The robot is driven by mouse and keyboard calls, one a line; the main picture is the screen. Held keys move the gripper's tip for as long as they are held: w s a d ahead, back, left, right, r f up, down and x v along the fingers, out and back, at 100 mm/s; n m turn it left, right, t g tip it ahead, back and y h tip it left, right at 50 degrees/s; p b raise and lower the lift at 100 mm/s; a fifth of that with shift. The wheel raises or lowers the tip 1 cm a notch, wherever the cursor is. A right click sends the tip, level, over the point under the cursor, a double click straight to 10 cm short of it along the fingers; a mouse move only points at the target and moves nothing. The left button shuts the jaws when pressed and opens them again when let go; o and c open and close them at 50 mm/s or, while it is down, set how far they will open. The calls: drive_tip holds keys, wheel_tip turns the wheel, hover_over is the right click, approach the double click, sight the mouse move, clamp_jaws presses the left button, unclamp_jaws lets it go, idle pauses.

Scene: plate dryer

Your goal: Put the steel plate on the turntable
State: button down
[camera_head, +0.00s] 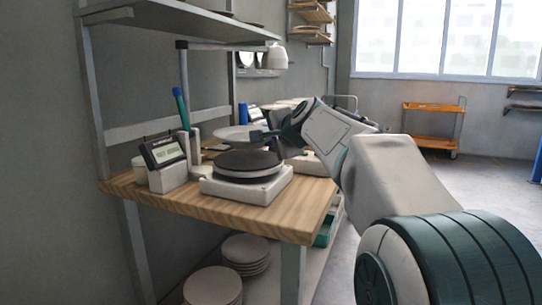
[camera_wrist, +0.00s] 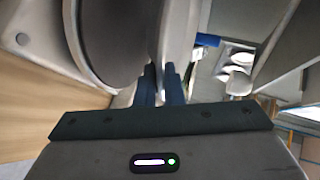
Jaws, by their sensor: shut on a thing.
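The steel plate (camera_head: 232,133) is a pale grey disc, held roughly level above the turntable in the head view. The turntable (camera_head: 248,164) is a dark round disc on a white base on the wooden bench. My gripper (camera_head: 263,135) is shut on the plate's right edge, above the turntable. In the wrist view my gripper's fingers (camera_wrist: 159,82) close on the rim of the plate (camera_wrist: 178,35). The turntable's dark disc (camera_wrist: 112,40) lies beside and beyond the plate there. A gap shows between plate and turntable in the head view.
A small display (camera_head: 165,151) and a post with a blue-green pen-like item (camera_head: 181,107) stand left of the turntable. Stacked plates (camera_head: 245,250) sit below the wooden bench (camera_head: 215,208). A grey shelf (camera_head: 180,18) hangs above. The bench's front edge is clear.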

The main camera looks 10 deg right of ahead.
sight(271, 165)
drive_tip(key=shift+f+b, duration=0.95)
drive_tip(key=shift+f, duration=0.65)
drive_tip(key=shift+f, duration=0.15)
drive_tip(key=c, duration=1.8)
unclamp_jaws()
drive_tip(key=shift+s, duration=0.1)
drive_tip(key=p+v, duration=0.1)
drive_tip(key=v, duration=1.1)
drive_tip(key=shift+p, duration=0.35)
